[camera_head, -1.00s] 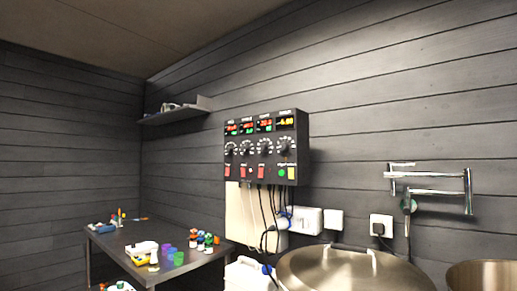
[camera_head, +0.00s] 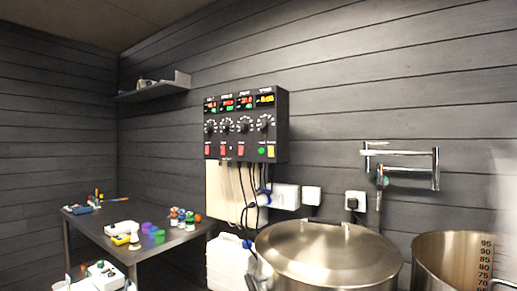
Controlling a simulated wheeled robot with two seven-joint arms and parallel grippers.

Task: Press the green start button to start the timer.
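The green start button (camera_head: 261,151) is a small round button at the lower right of the black control panel (camera_head: 246,127) on the wall. A yellow button (camera_head: 271,151) sits just right of it. The timer display (camera_head: 265,100) at the panel's top right shows yellow digits, too small to read surely. Neither of my grippers is in view.
A lidded steel kettle (camera_head: 327,255) stands below and right of the panel, with an open pot (camera_head: 452,262) further right. A dark table (camera_head: 160,249) with small items is at left. A white canister (camera_head: 228,262) stands between. A metal wall arm (camera_head: 405,152) sticks out at right.

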